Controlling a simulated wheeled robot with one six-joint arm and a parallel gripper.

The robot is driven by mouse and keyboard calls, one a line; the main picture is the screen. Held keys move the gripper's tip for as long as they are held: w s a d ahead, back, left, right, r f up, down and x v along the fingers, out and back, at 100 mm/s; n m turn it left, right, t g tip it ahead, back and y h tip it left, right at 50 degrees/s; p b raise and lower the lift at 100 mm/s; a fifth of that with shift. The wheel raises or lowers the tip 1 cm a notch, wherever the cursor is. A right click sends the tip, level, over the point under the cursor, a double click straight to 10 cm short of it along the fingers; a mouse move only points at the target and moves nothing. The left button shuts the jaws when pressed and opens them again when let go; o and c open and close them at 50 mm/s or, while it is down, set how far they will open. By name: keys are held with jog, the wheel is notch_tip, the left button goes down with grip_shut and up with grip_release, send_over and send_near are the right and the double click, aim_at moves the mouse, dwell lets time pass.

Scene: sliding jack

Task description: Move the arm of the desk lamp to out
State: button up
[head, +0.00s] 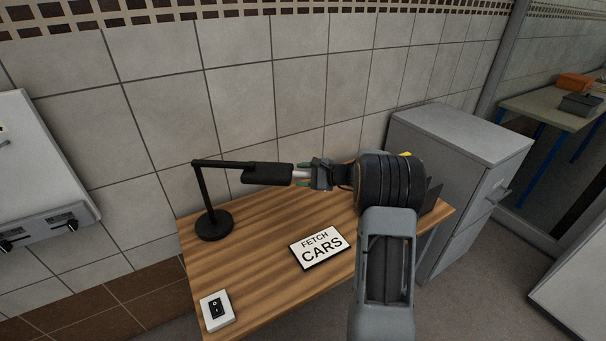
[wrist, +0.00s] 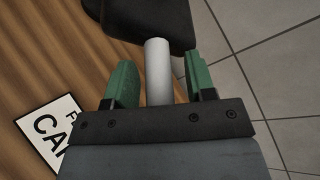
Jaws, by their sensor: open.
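The black desk lamp stands on the wooden desk, with its round base (head: 214,225) at the left and an upright post. Its horizontal arm (head: 222,164) reaches right to a black lamp head (head: 267,174). A pale cylindrical handle sticks out of the head's right end. My gripper (head: 302,174) is at this handle. In the wrist view the pale handle (wrist: 158,72) stands between my two green fingers (wrist: 160,82), which are open with a gap on each side. The black lamp head (wrist: 150,22) is just beyond the fingertips.
A sign reading FETCH CARS (head: 320,247) lies on the desk (head: 260,280), below my gripper. A white switch box (head: 217,310) sits at the front left corner. A tiled wall (head: 240,100) is behind. A grey cabinet (head: 455,150) stands at the right.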

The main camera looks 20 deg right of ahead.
jog(key=shift+w+a+f, duration=0.1)
jog(key=shift+w+a, duration=0.05)
jog(key=shift+c, duration=0.3)
grip_shut()
dwell(0.3)
